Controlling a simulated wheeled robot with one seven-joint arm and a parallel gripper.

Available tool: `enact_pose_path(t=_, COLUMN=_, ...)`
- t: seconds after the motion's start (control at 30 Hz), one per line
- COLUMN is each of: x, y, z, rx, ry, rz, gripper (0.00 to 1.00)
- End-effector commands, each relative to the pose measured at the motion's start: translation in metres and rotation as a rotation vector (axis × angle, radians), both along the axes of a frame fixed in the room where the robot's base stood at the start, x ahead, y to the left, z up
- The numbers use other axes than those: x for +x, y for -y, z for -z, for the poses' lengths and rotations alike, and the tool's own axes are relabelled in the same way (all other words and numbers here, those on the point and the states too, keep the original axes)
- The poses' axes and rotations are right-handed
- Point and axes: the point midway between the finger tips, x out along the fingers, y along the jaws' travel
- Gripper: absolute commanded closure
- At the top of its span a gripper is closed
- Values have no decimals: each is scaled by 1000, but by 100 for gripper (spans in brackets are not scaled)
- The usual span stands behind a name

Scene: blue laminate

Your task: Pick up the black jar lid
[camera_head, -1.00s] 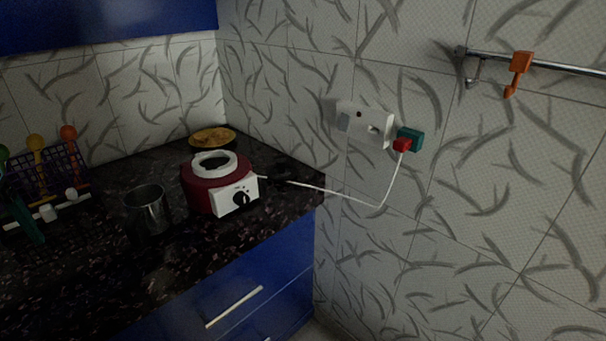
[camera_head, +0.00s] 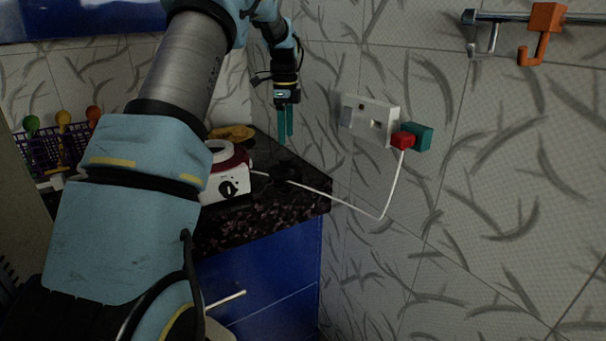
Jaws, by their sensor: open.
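A dark, low round shape (camera_head: 288,173) on the black counter, beside the white cord and right of the red and white appliance, looks like the black jar lid. It is hard to tell apart from the dark counter. My gripper (camera_head: 286,139) points down above the back right part of the counter, with its two teal fingers apart and nothing between them. In the picture its fingertips are a little above the dark shape; the exact height gap cannot be told.
The red and white appliance (camera_head: 228,182) is partly behind my arm, its cord running to a red plug (camera_head: 403,141) in the wall socket (camera_head: 368,119). A yellowish round thing (camera_head: 232,132) is behind it. A purple rack (camera_head: 60,150) stands left. A rail (camera_head: 500,17) is at the upper right.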

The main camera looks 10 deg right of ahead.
Motion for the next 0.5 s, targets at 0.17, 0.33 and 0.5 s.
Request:
enact_pose_path(t=0.17, x=-1, y=0, z=27, rx=0, ry=-3, rz=-2, gripper=24)
enact_pose_path(t=0.33, x=-1, y=0, z=40, rx=0, ry=-2, rz=-3, gripper=24)
enact_pose_path(t=0.5, x=-4, y=-4, z=57, rx=2, ry=-4, rz=-4, gripper=24)
